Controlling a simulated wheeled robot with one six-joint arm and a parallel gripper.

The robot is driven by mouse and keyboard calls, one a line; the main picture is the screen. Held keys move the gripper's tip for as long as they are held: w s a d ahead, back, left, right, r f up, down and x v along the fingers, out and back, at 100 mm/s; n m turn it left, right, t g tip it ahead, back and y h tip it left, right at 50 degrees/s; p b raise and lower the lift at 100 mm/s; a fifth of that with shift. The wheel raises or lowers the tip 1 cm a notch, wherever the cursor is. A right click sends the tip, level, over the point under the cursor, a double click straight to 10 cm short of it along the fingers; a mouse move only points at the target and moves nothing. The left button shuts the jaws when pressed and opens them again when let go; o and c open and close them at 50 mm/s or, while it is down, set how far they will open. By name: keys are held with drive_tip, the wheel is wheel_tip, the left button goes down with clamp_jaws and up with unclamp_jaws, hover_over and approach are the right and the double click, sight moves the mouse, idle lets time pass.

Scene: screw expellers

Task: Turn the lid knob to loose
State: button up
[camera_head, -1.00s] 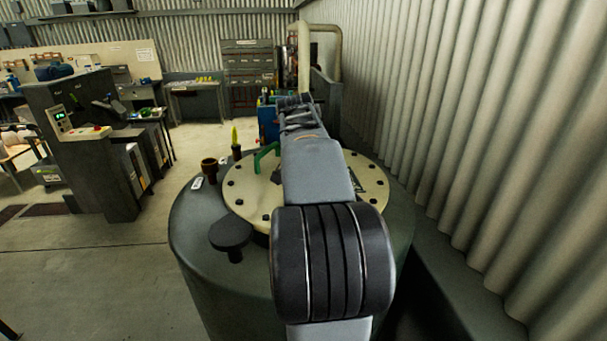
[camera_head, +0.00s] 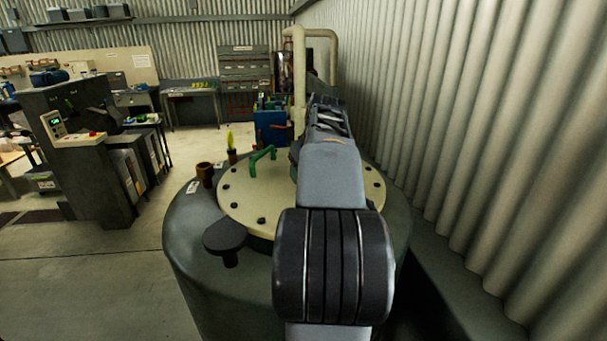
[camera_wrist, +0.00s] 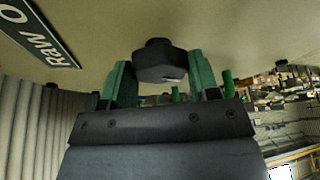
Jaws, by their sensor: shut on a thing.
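The dark faceted lid knob (camera_wrist: 160,58) stands out from the cream lid in the wrist view. My gripper (camera_wrist: 162,76) has its two green fingers on either side of the knob and is shut on it. The round cream lid (camera_head: 242,205), with dark bolts around its rim, lies on top of a dark green tank (camera_head: 200,285) in the head view. My arm covers the lid's middle and right there, so the knob and the fingers are hidden in that view. I cannot read the knob's turn from a mark.
A green handle (camera_head: 262,158) rises from the lid's far left. A black round-topped fitting (camera_head: 225,236) and a brown cup-like fitting (camera_head: 205,174) stand at the tank's left. A corrugated wall (camera_head: 480,130) runs close on the right. Open floor (camera_head: 85,285) lies left.

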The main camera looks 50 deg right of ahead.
drive_tip(key=shift+w+d+r+n+y, duration=0.1)
drive_tip(key=shift+n+y, duration=0.35)
drive_tip(key=shift+n, duration=0.65)
drive_tip(key=shift+d+n+y, duration=0.1)
drive_tip(key=shift+n+y, duration=0.35)
drive_tip(key=shift+n, duration=0.65)
drive_tip(key=shift+a, duration=0.1)
drive_tip(key=o, duration=0.9)
drive_tip(key=shift+w, duration=0.15)
drive_tip(key=v, duration=1.3)
drive_tip(key=shift+s+r+p, duration=0.25)
drive_tip(key=shift+s+p, duration=0.05)
drive_tip(key=shift+p, duration=0.1)
